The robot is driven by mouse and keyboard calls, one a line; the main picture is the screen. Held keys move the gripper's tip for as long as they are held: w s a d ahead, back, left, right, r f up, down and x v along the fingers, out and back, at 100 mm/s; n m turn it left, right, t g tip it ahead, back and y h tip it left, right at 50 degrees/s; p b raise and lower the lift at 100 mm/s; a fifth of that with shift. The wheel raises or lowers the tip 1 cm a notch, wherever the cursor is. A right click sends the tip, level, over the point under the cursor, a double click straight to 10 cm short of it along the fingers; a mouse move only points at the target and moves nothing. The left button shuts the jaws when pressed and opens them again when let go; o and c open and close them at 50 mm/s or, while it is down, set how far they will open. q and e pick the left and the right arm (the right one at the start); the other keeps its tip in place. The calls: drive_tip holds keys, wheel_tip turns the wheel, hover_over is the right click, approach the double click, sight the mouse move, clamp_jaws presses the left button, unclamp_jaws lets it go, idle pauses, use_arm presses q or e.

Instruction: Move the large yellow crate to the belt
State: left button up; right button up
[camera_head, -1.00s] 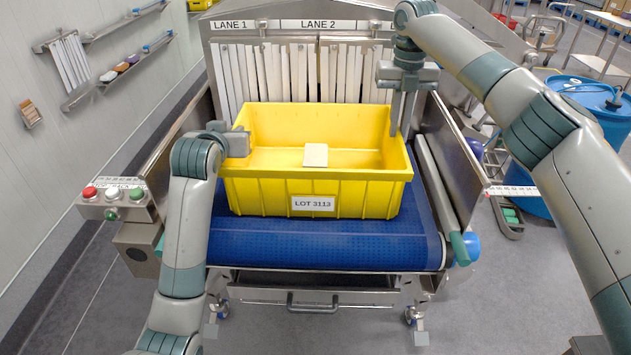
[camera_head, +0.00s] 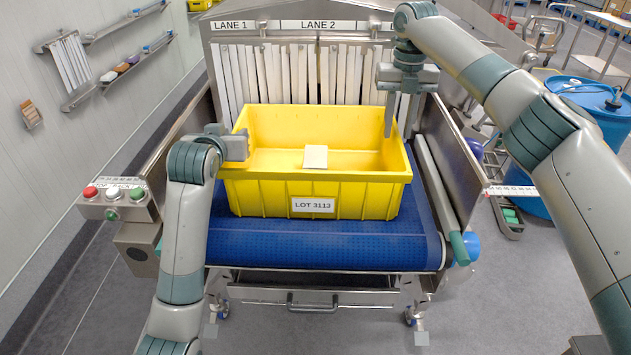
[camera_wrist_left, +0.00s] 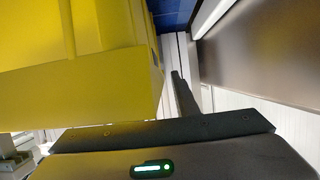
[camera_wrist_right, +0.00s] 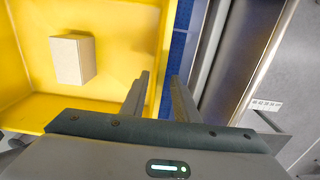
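The large yellow crate (camera_head: 262,192), labelled LOT 3113, sits upright on the blue belt (camera_head: 330,245) in front of the strip curtain. A small pale block (camera_head: 315,156) lies inside it. My left gripper (camera_head: 238,148) is at the crate's left wall. In the left wrist view one finger stands apart from the crate (camera_wrist_left: 85,50); the other finger is hidden behind it. My right gripper (camera_head: 401,115) is at the right wall. In the right wrist view its fingers (camera_wrist_right: 160,85) are spread, one inside the crate, one outside, with the wall between them.
Metal side guards (camera_head: 460,150) flank the belt. A button box (camera_head: 118,200) stands at the left. A blue drum (camera_head: 585,95) stands at the right. The front part of the belt is bare.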

use_arm(q)
drive_tip(key=v, duration=1)
drive_tip(key=shift+s+a, duration=0.1)
drive_tip(key=shift+s, duration=0.15)
use_arm(e)
drive_tip(key=shift+r, duration=0.1)
wheel_tip(320, 180, up, 12)
idle(0.5)
drive_tip(key=shift+f, duration=0.2)
